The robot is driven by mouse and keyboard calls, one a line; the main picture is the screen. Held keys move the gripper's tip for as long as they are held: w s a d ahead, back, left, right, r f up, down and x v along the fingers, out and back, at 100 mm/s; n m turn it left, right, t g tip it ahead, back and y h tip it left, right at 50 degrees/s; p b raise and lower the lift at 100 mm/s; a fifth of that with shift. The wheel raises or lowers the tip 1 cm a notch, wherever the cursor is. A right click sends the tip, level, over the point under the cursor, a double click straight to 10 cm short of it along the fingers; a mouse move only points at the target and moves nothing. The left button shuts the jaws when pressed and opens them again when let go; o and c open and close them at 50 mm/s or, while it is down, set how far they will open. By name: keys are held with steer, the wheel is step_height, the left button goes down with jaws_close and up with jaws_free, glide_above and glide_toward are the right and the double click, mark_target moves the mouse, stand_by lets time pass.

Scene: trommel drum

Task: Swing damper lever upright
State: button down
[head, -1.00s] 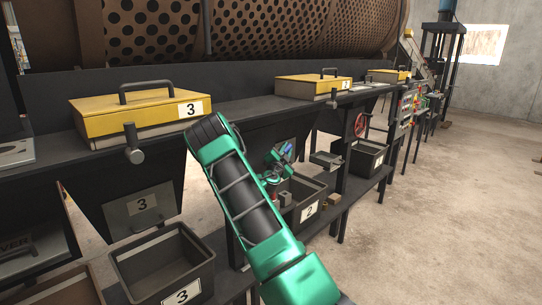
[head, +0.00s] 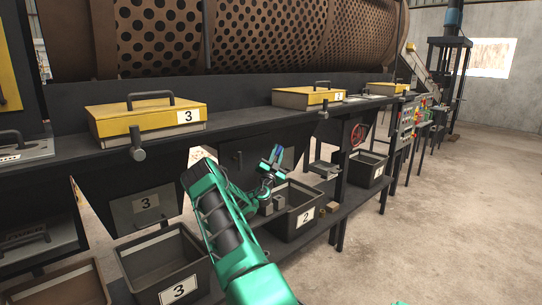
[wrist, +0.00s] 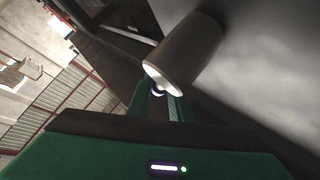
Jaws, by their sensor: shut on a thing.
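My gripper (head: 276,154) is in front of the dark chute above bin 2 in the head view, below the ledge. In the wrist view my gripper (wrist: 160,92) is shut on a grey cylindrical knob (wrist: 185,52), which I take as the grip of the damper lever. The knob lies slanted across that picture, its pale end face toward me. The rest of the lever is hidden, and in the head view the gripper covers what it holds, so the lever's angle cannot be told.
Bin 2 (head: 292,222) stands on the low shelf beneath the gripper, with bin 3 (head: 168,275) to its left. Yellow lids (head: 147,117) sit along the ledge, and another knobbed lever (head: 137,142) hangs by lid 3. Open concrete floor (head: 440,230) lies right.

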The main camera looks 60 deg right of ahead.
steer(key=shift+f, duration=0.15)
steer(key=c, duration=1.6)
jaws_free()
steer(key=shift+a, duration=0.1)
steer(key=shift+a, duration=0.1)
steer(key=shift+v, duration=5.3)
